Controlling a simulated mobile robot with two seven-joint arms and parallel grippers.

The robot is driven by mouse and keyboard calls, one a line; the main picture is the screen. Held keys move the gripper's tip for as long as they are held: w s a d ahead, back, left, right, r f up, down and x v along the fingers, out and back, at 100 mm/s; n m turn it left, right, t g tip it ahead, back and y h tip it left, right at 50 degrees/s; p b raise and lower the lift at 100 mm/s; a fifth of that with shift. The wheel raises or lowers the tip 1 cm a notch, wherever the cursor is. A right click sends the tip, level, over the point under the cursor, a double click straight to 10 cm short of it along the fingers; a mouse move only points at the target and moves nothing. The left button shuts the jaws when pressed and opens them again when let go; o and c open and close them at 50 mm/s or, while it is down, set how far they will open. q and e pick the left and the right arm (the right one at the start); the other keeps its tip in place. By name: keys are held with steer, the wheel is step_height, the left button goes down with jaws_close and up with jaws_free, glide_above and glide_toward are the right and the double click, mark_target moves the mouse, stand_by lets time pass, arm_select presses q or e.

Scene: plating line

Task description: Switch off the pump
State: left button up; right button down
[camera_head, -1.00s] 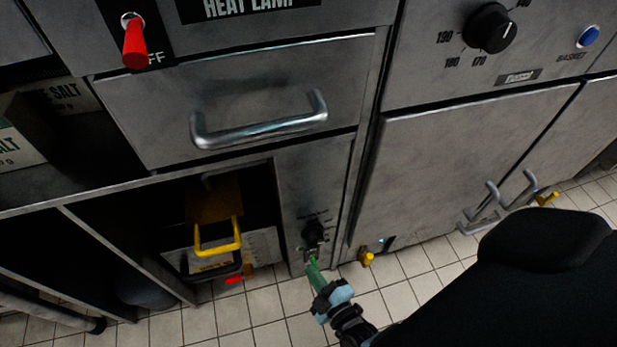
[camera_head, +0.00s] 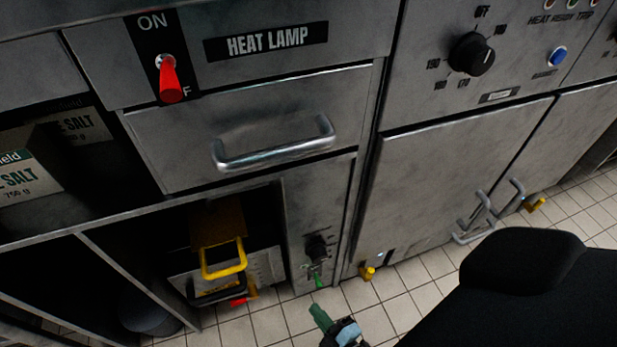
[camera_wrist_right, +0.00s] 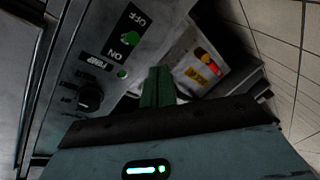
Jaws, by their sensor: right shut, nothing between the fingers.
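The pump's switch is a small green lever (camera_wrist_right: 130,38) on a black plate marked OFF and ON in the right wrist view. A PUMP label and a small green lamp (camera_wrist_right: 121,73) are beside it. In the head view the lever (camera_head: 318,281) points down and outward below a black knob; I cannot tell which position it is in. My right gripper (camera_head: 320,314), with green fingers, is shut and empty, just below and apart from the lever. Its fingers (camera_wrist_right: 157,87) also show in the wrist view. My left gripper is not in view.
A box with a yellow handle (camera_head: 224,262) stands in the open bay left of the switch panel. The heat lamp's red lever (camera_head: 170,80) and a drawer handle (camera_head: 275,150) are above. Tiled floor (camera_head: 410,265) lies below, with a yellow foot (camera_head: 366,272) nearby.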

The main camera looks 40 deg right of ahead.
steer(key=shift+s+f+b, duration=0.1)
steer(key=shift+s+f, duration=0.25)
steer(key=shift+s, duration=0.35)
steer(key=shift+s+f+b, duration=0.15)
steer(key=shift+s+f, duration=0.25)
steer(key=shift+s, duration=0.25)
steer(key=shift+s+f+b, duration=0.1)
steer(key=shift+s+f, duration=0.25)
steer(key=shift+s, duration=0.35)
